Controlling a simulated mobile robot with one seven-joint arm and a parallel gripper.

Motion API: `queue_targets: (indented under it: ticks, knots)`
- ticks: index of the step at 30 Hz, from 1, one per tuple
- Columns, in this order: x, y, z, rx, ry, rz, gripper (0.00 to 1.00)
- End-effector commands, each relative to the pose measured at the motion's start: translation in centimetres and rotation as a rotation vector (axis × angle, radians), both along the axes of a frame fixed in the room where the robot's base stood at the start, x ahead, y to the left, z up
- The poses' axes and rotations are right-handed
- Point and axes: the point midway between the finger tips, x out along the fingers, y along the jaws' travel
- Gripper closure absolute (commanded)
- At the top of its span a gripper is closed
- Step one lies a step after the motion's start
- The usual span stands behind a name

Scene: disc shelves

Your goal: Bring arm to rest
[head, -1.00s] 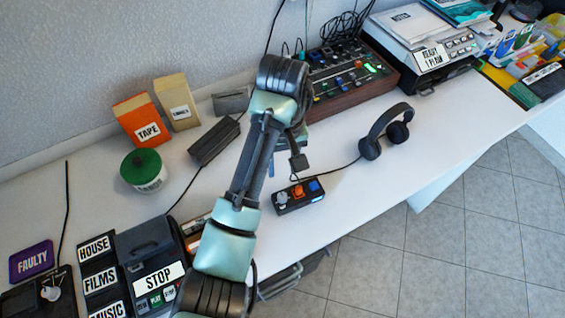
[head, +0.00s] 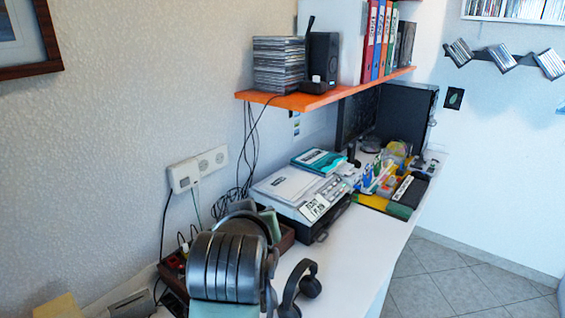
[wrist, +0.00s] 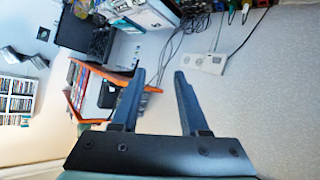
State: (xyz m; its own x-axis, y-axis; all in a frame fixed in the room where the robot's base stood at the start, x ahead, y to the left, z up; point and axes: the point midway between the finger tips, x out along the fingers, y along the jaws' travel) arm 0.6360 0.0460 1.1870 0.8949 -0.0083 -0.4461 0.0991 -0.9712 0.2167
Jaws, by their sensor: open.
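My gripper (wrist: 158,85) shows in the wrist view with its two dark fingers apart and nothing between them. The wrist picture is turned over, with the desk things along its top edge. In the head view my arm rises at the bottom, over the near part of the desk. My gripper cannot be made out in the head view, as the arm's links hide it.
An orange shelf (head: 325,92) with a stack of discs (head: 279,64) juts from the wall. A printer (head: 300,192), headphones (head: 301,287) and a white socket strip (head: 198,168) are near my arm. Open floor (head: 470,285) lies right of the desk.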

Motion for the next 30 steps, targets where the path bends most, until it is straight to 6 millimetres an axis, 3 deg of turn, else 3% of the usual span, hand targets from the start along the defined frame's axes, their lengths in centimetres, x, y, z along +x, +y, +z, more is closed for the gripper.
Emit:
queue_targets:
  ticks: [1, 6, 9, 13, 15, 19, 23, 30]
  knots:
    - [-0.2, -1.3, 3.9, 0.020, -0.123, -0.026, 0.56]
    - [-3.5, -3.7, 16.3, 0.099, -0.540, -0.055, 0.56]
    - [-7.2, -4.5, 22.8, 0.145, -0.771, -0.044, 0.56]
    - [-12.7, -4.8, 29.1, 0.196, -1.022, -0.009, 0.56]
    - [-15.4, -4.8, 31.4, 0.217, -1.123, 0.013, 0.56]
    - [-18.6, -4.6, 33.7, 0.244, -1.236, 0.045, 0.56]
    - [-19.7, -4.6, 34.3, 0.253, -1.272, 0.056, 0.56]
    - [-19.6, -4.6, 34.3, 0.253, -1.271, 0.056, 0.56]
